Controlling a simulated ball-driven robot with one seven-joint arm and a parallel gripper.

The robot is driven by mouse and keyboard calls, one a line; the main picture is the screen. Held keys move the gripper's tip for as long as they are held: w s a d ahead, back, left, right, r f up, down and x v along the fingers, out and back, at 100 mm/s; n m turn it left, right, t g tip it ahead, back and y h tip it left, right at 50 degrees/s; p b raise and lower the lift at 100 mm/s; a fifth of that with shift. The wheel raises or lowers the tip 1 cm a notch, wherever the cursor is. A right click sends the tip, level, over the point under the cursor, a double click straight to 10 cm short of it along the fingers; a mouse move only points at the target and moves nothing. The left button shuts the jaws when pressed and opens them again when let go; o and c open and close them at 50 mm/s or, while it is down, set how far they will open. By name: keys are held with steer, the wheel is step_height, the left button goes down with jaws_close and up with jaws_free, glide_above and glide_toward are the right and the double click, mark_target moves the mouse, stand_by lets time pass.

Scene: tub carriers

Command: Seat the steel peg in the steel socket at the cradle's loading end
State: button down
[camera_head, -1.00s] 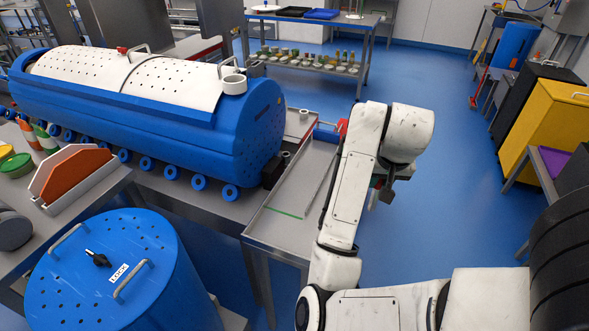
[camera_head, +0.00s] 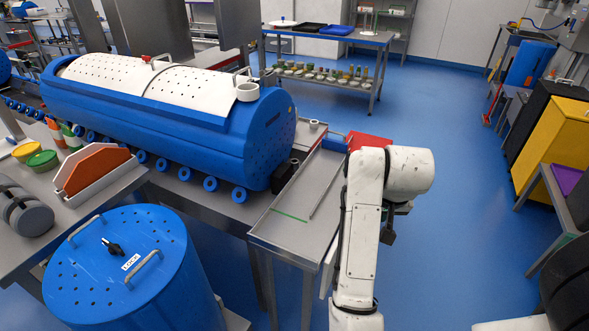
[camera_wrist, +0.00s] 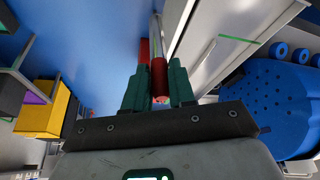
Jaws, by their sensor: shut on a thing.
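My gripper (camera_wrist: 160,88) is shut on a red cylindrical grip (camera_wrist: 159,78) between its dark green fingers. A pale steel rod (camera_wrist: 157,42) shows straight beyond the grip; I cannot tell for certain that this is the peg. In the head view my arm hides the fingers and the held thing. The blue cradle-mounted tub (camera_head: 230,140) lies on a steel table at left. A grey ring-shaped socket (camera_head: 313,124) stands near its right end, left of my arm and apart from it. A smaller ring (camera_head: 294,162) sits by a black block there.
A steel tray table (camera_head: 290,228) with a green line lies between the tub and my arm. A red panel (camera_head: 369,141) stands at its far end. A blue drum (camera_head: 125,262) is at front left. Blue floor is free at right, before the yellow cabinet (camera_head: 551,150).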

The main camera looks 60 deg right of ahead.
steer(key=w+a+f+n+y, duration=0.1)
steer(key=w+a+f+n, duration=0.3)
steer(key=a, duration=0.7)
steer(key=w+a+f+n+t+y, duration=0.1)
steer(key=w+a+f+n, duration=0.3)
steer(key=w+a+f, duration=0.4)
steer(key=w+a+f+n+t+y, duration=0.1)
steer(key=w+a+f+n, duration=0.3)
steer(key=a, duration=1)
steer(key=w+f+y, duration=0.1)
steer(key=w+f, duration=0.2)
steer(key=w, duration=0.1)
steer(key=shift+w+a, duration=0.15)
steer(key=shift+w, duration=0.2)
